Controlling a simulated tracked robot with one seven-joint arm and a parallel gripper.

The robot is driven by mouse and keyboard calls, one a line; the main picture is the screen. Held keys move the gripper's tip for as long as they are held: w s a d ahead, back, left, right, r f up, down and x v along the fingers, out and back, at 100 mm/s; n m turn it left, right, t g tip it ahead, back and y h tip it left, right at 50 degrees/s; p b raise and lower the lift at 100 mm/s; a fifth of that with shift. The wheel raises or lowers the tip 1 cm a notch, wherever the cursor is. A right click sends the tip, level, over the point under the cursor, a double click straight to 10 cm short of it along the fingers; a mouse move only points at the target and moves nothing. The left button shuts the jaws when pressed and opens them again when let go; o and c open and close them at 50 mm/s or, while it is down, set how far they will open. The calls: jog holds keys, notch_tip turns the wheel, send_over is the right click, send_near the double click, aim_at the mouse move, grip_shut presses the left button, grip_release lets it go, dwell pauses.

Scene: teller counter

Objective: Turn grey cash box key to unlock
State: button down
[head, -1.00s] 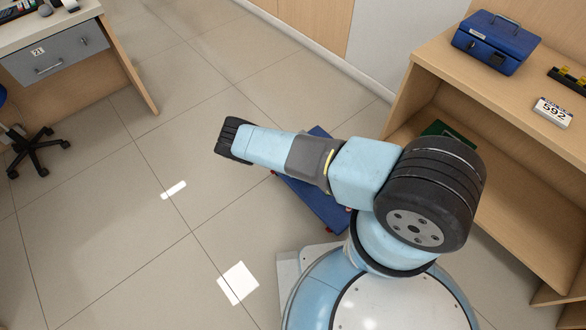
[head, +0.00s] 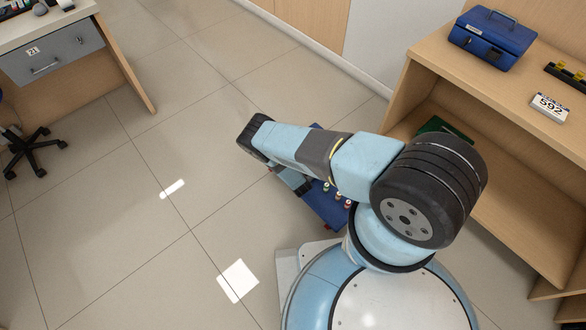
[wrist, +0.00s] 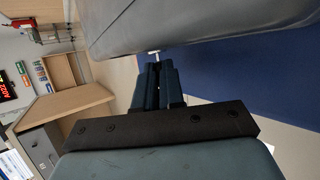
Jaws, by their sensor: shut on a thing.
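In the wrist view my gripper (wrist: 157,85) is shut, its two dark blue fingers close together. A small pale metal piece (wrist: 154,53), which looks like the key, shows at the fingertips, mostly hidden by them. It meets the edge of a large smooth grey body (wrist: 190,25), which looks like the grey cash box, cut off by the top of the picture. Whether the key sits fully in its lock, and how far it is turned, cannot be seen. The head view does not show the grey box, and my arm hides most of that area.
A blue surface (wrist: 235,80) lies behind the grey body. In the head view a low blue platform (head: 325,205) with small coloured items is partly behind my arm.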

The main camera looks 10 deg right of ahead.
jog(key=shift+s+d+f, duration=0.1)
jog(key=shift+d+f, duration=0.05)
dwell(0.5)
jog(key=c, duration=1.2)
grip_release()
jog(key=shift+c, duration=0.2)
jog(key=v, duration=1.3)
jog(key=shift+s, duration=0.45)
jog(key=shift+c, duration=0.3)
